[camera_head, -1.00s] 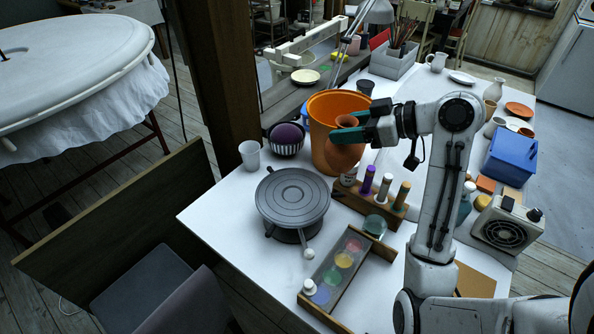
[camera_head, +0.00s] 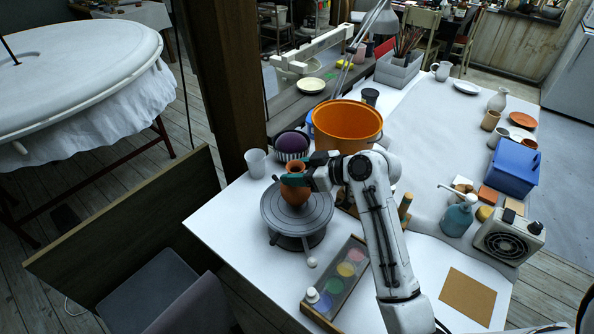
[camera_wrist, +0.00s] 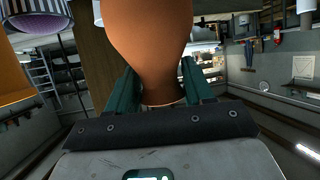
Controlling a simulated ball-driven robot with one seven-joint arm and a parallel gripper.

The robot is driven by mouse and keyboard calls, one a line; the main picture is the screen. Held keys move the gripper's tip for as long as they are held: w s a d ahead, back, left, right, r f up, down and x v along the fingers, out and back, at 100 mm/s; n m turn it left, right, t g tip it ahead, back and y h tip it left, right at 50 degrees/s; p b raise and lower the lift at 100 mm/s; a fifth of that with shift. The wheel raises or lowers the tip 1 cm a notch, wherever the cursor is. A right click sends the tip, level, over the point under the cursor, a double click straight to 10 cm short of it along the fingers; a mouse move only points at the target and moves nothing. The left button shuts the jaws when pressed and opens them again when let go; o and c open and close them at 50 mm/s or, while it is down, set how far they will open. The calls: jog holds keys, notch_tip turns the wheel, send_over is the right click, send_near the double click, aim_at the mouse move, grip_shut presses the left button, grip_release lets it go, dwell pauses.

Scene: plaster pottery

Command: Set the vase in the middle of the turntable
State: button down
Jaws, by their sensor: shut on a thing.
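The vase (camera_head: 294,191) is a small terracotta pot with a narrow neck and flared rim. It is upright over the grey turntable (camera_head: 318,217), near its middle and slightly toward the far side. I cannot tell whether its base touches the disc. My gripper (camera_head: 296,178) comes from the right and is shut on the vase's neck. In the wrist view the vase (camera_wrist: 150,40) fills the upper middle, with the green fingers of my gripper (camera_wrist: 162,92) on both sides of its narrow part.
An orange bucket (camera_head: 345,122) stands just behind my arm. A striped bowl with a purple ball (camera_head: 291,143) and a pale cup (camera_head: 256,163) stand behind the turntable. A wooden tray of colored discs (camera_head: 341,280) lies in front right. A blue bin (camera_head: 512,167) sits far right.

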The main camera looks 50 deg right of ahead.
jog(key=shift+f, duration=0.3)
jog(key=shift+f, duration=0.1)
jog(key=shift+f, duration=0.15)
jog(key=shift+c, duration=2)
grip_release()
jog(key=shift+r, duration=0.2)
jog(key=shift+s+d+r, duration=0.1)
jog(key=shift+s+r, duration=0.05)
jog(key=shift+s, duration=0.1)
jog(key=b+v, duration=0.2)
jog(key=v, duration=0.9)
jog(key=shift+s, duration=0.25)
